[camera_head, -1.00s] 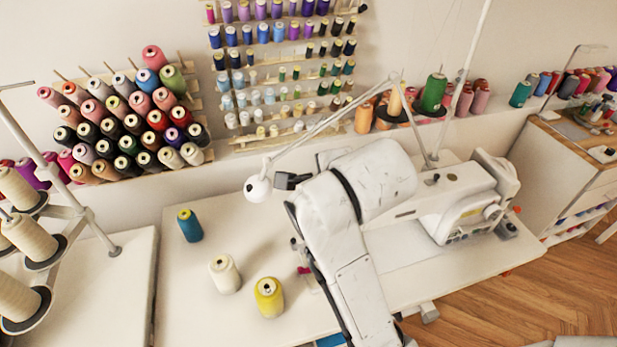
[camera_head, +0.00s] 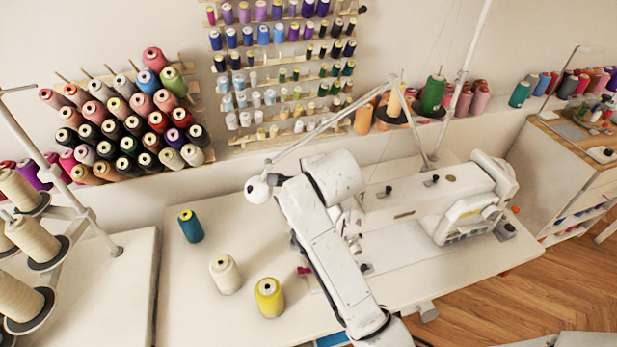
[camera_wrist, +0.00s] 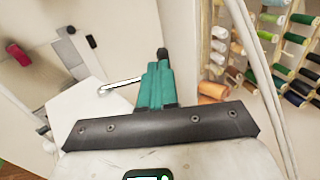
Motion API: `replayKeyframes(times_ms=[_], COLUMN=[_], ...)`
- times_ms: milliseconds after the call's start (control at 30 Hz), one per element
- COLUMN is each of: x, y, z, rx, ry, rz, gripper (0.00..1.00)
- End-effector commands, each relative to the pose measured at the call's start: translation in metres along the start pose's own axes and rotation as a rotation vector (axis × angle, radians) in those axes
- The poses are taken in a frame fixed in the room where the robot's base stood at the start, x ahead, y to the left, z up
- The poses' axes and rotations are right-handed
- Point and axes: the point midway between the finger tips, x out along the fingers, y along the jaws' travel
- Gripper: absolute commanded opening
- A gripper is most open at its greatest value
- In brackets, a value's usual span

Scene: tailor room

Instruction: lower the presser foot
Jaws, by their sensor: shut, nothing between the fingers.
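The white sewing machine (camera_head: 425,205) stands on the table. My arm covers part of its left, needle end in the head view, and I cannot clearly make out the presser foot there. My gripper (camera_wrist: 162,56) shows in the wrist view as teal fingers shut together, with nothing between them. It is hidden in the head view. A thin pale metal lever (camera_wrist: 120,86) sticks out just left of the fingers in the wrist view, beside a white body that seems to be the machine. I cannot tell whether the fingers touch the lever.
A teal spool (camera_head: 190,226), a cream spool (camera_head: 225,274) and a yellow spool (camera_head: 269,297) stand on the white table (camera_head: 185,320), left of my arm. A thread stand arm (camera_head: 325,125) reaches over the machine. Spool racks (camera_head: 130,120) line the wall behind.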

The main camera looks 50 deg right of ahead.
Motion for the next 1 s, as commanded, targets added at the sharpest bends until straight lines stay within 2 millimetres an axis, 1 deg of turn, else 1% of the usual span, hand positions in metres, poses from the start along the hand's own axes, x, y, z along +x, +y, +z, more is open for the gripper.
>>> replayKeyframes(times_ms=[100,433,600,700,767,833,1000], x=[0.003,0.003,0.005,0.01,0.023,0.026,0.033], y=[-0.001,-0.002,-0.007,-0.01,-0.007,-0.01,-0.006], z=[0.0,0.0,0.0,0.0,0.0,0.0,0.0], rx=[0.0,0.0,-0.001,0.0,0.001,0.0,-0.001], ry=[0.0,0.0,0.002,0.001,0.001,0.001,0.001], rz=[0.0,0.004,0.064,0.123,0.143,0.185,0.247], gripper=[0.0,0.0,0.0,0.0,0.0,0.0,0.0])
